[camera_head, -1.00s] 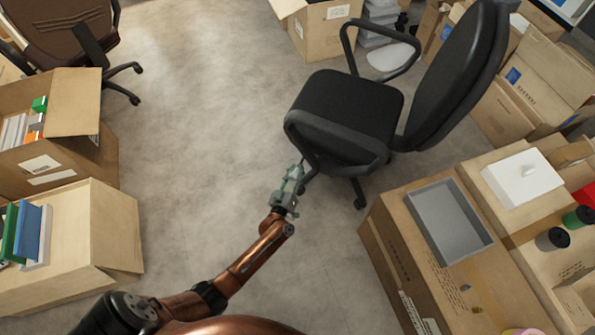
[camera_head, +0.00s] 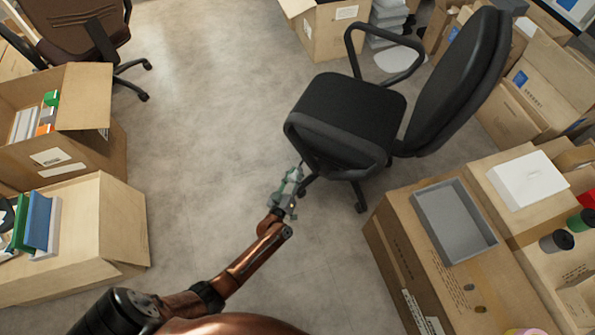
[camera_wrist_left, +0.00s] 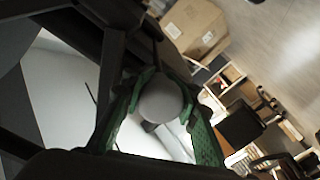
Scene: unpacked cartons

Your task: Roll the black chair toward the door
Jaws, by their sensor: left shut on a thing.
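The black chair (camera_head: 350,108) stands on the grey floor right of centre in the head view, with its backrest (camera_head: 458,82) to the right. My left gripper (camera_head: 293,172) reaches up to the chair's near armrest (camera_head: 338,148), by the front left of the seat. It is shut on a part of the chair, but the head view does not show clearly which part. In the left wrist view, the green-padded fingers (camera_wrist_left: 160,105) close around a rounded grey piece, with dark chair parts beside them. My right gripper is out of view. No door can be made out in the head view.
Open cartons (camera_head: 75,235) line the left side. A large carton (camera_head: 395,255) with a grey tray (camera_head: 455,222) stands close at the lower right. A brown chair (camera_head: 75,30) is at the upper left. The floor (camera_head: 215,110) between is clear.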

